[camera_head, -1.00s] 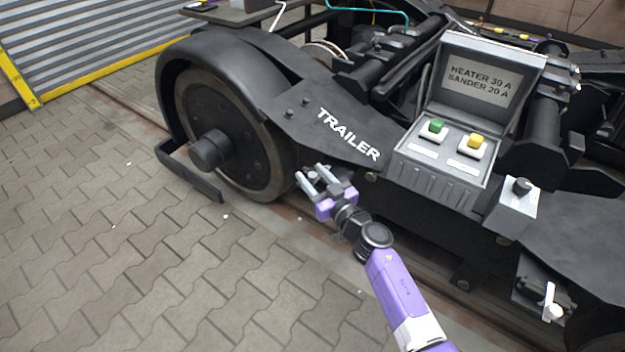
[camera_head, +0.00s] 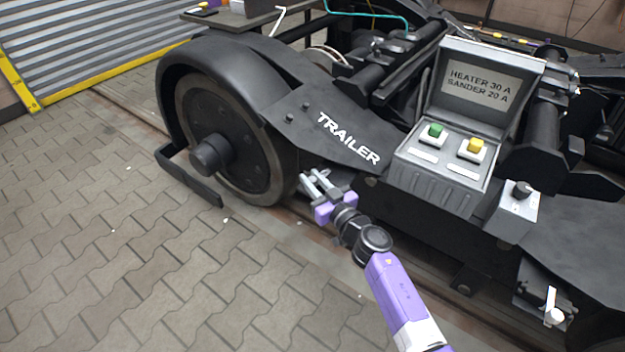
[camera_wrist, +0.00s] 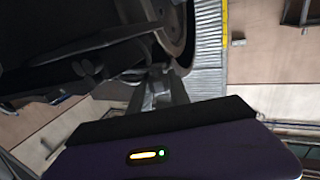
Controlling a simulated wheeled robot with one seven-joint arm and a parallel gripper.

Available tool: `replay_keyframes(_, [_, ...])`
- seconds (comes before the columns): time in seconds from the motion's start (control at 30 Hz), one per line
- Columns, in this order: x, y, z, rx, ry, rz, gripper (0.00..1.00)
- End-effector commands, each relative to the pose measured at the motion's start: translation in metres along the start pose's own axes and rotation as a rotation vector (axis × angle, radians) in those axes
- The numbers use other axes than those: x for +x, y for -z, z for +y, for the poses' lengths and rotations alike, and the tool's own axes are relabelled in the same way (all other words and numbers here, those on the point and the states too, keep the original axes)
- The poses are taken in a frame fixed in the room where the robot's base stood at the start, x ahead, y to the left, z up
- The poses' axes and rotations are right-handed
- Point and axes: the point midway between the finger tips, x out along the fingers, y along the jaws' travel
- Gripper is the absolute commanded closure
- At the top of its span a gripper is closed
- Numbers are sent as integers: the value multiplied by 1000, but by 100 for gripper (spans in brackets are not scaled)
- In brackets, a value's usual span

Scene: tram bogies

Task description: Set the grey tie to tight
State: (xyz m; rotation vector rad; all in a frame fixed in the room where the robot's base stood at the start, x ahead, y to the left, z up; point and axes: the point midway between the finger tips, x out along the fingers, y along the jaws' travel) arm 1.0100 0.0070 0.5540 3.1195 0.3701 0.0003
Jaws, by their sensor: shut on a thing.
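My gripper (camera_head: 313,181) is low beside the bogie, just right of the wheel and under the frame plate marked TRAILER. Its two grey fingers are close together and shut on a small part, which looks to be the grey tie. The fingers mostly hide this part, so I cannot make out its shape or setting. In the wrist view my gripper (camera_wrist: 157,88) shows grey fingers reaching towards the dark underside, and what is between them is too dark to tell.
The black wheel (camera_head: 232,140) and its guard bar (camera_head: 188,178) stand left of my gripper. A grey box (camera_head: 445,180) with a green button (camera_head: 435,131) and a yellow button (camera_head: 474,147) is at the right, beside a knob box (camera_head: 517,212). The paved floor at left is clear.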

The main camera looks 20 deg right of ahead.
Motion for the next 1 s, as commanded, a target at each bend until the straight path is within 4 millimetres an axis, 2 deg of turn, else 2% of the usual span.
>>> replay_keyframes(0.9, [0,0,1,0,-2,-1,100])
replay_keyframes(1.0, [-2,1,-5,2,0,-1,100])
